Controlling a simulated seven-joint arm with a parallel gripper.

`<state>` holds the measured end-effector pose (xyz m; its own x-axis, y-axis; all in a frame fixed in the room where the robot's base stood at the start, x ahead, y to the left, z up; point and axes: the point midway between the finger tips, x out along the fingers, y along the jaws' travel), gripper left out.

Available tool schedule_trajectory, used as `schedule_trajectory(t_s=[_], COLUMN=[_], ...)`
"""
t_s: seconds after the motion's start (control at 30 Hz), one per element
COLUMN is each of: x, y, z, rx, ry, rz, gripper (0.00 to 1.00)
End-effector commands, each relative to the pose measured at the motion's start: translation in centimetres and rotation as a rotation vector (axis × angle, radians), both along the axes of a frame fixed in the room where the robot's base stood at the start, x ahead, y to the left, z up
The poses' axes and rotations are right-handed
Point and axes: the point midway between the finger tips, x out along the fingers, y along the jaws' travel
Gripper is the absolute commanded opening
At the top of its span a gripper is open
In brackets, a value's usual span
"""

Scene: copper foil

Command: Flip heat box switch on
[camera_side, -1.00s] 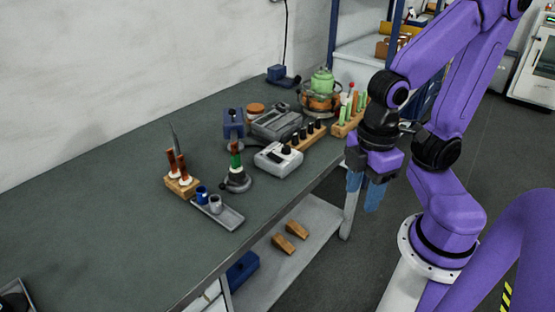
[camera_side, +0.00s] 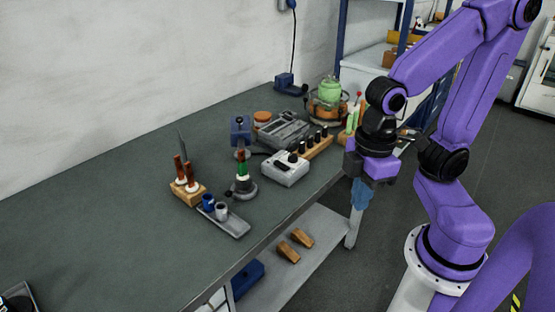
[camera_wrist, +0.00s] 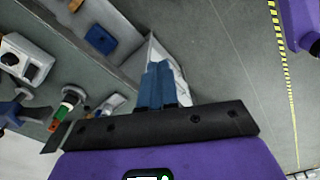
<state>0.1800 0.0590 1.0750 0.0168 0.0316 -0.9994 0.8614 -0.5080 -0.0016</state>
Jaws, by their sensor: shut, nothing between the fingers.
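A pale grey box with a dark knob or switch (camera_side: 285,168) sits on the workbench near its right edge; I take it to be the heat box. A pale box with a dark part, likely the same one, shows at the left of the wrist view (camera_wrist: 22,58). The switch position is too small to tell. My gripper (camera_side: 361,194) hangs beyond the bench's right edge, to the right of the box and apart from it. Its blue fingers (camera_wrist: 157,84) are together and empty, pointing down in the side view.
A wooden block with dark knobs (camera_side: 317,143) and a burner stand with a green vessel (camera_side: 329,95) stand behind the box. A small stand with a green band (camera_side: 242,180) and a grey tray (camera_side: 235,228) are to its left.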

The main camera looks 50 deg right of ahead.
Motion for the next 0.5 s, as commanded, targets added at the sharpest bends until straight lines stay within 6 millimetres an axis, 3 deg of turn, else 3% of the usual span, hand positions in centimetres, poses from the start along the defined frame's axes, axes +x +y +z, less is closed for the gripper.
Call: schedule_trajectory(t_s=[0.27,0.5], x=[7.1,14.1], y=[1.1,0.2], z=[1.0,1.5], rx=[0.016,0.030], ry=[-0.013,-0.029], rz=[-0.226,-0.431], gripper=[0.00,0.00])
